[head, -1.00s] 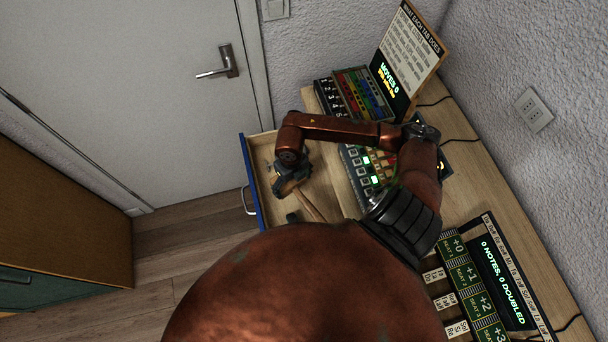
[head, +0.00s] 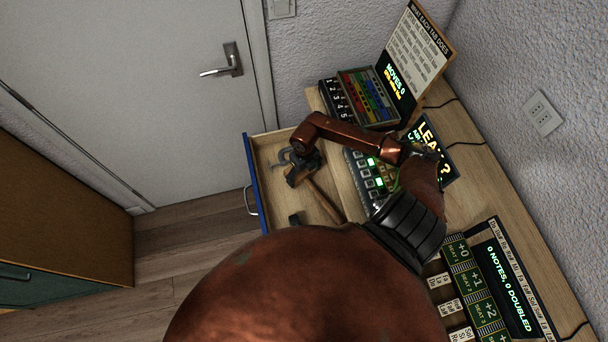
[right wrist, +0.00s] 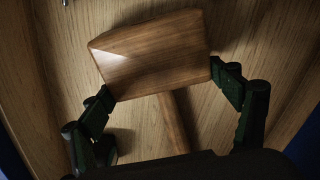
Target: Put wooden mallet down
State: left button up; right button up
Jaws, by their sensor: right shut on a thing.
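The wooden mallet (head: 322,201) is in the open drawer in the head view, its handle slanting down to the right. My right gripper (head: 300,166) is at its head, seen from above and partly hiding it. In the right wrist view the brown block-shaped mallet head (right wrist: 150,52) lies between the two dark green fingers of my right gripper (right wrist: 163,82), one at each end. The handle runs down from the head toward the palm. The drawer floor lies behind it; I cannot tell whether the mallet touches it. My left gripper is not in view.
The drawer (head: 257,190) has a blue front and a pale wooden floor. A grey curved thing (head: 282,158) and a small dark block (head: 294,219) lie in it. The desk beside it holds a lit button panel (head: 361,172), a colored rack (head: 366,97) and a sign (head: 414,45).

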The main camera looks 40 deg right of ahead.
jog(key=shift+f, duration=0.15)
jog(key=o, duration=1.3)
jog(key=shift+c, duration=0.2)
notch_tip(320, 180, up, 12)
jog(key=p, duration=0.1)
